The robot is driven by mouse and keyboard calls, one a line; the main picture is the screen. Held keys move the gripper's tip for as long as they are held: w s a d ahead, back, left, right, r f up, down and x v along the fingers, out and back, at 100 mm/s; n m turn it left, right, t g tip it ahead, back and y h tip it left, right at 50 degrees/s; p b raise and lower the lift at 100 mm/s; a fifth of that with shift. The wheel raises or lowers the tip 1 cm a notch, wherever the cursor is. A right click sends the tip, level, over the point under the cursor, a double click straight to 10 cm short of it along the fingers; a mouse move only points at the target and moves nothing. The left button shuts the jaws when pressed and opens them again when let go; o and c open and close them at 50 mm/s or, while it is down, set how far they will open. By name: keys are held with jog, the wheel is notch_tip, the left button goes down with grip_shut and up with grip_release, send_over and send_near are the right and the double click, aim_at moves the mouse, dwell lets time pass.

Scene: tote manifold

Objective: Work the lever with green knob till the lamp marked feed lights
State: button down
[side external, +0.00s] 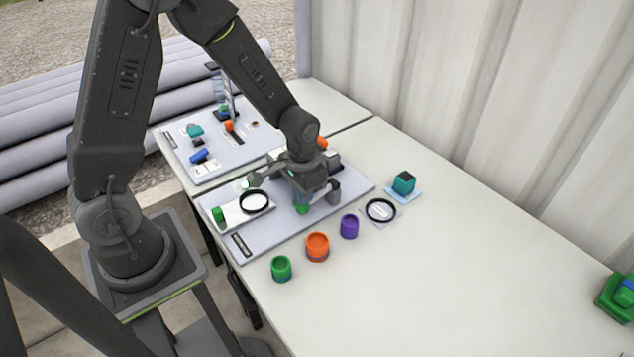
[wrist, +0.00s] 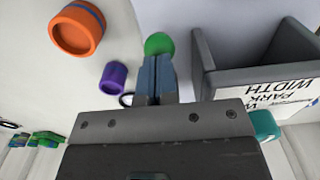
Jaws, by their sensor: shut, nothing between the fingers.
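The green knob (side external: 302,209) shows just below my gripper (side external: 303,199) on the near grey board (side external: 285,225). In the wrist view the round green knob (wrist: 159,42) sits right at the tips of my shut gripper (wrist: 157,58). The fingers are together with nothing between them. I cannot tell whether they touch the knob. The lever's arm is hidden behind my fingers and wrist. I cannot make out a lamp marked feed in either view.
A grey walled holder (wrist: 255,77) with WIDTH and PARK lettering stands close beside my fingers. Green (side external: 281,268), orange (side external: 317,247) and purple (side external: 349,226) cups stand along the board's front edge. A black ring (side external: 381,210) lies right. The table's right side is mostly clear.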

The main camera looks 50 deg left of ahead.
jog(key=shift+r, duration=3.85)
jog(key=s+d+r+t, duration=0.2)
jog(key=s+r+t, duration=0.3)
jog(key=s+r, duration=0.8)
jog(key=shift+s+d+r+t, duration=0.2)
jog(key=shift+s+r+t, duration=0.15)
jog(key=shift+r, duration=0.9)
